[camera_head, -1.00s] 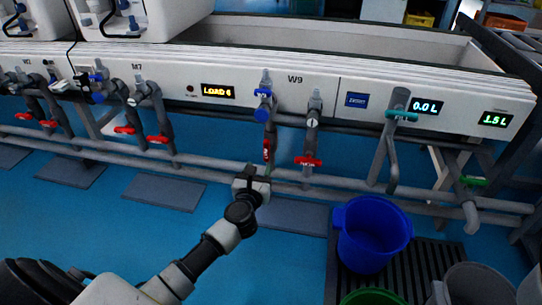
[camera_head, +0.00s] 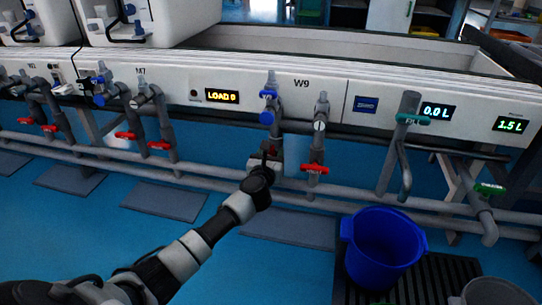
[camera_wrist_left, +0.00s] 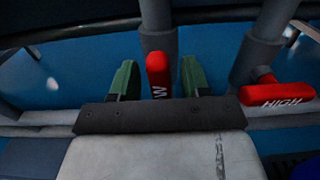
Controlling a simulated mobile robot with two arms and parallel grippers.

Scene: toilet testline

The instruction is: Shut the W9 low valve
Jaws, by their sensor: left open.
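The W9 low valve's red handle (camera_wrist_left: 158,78) stands upright in the left wrist view, in line with its grey pipe (camera_wrist_left: 157,16); part of its lettering shows. My left gripper's green fingers are open, one on each side of the handle, with gaps visible. In the head view my left gripper (camera_head: 264,160) is in front of the left pipe (camera_head: 275,120) under the W9 label (camera_head: 301,84) and mostly hides the low handle. The W9 high valve's red handle (camera_head: 315,169) lies crosswise on the right pipe; its HIGH lettering shows in the left wrist view (camera_wrist_left: 277,95). My right gripper is out of view.
A blue valve handle (camera_head: 267,118) sits above on the left pipe. Horizontal grey pipes (camera_head: 350,197) run below the valves. A blue bucket (camera_head: 383,250) stands at the lower right. Other red-handled valves (camera_head: 125,135) are to the left.

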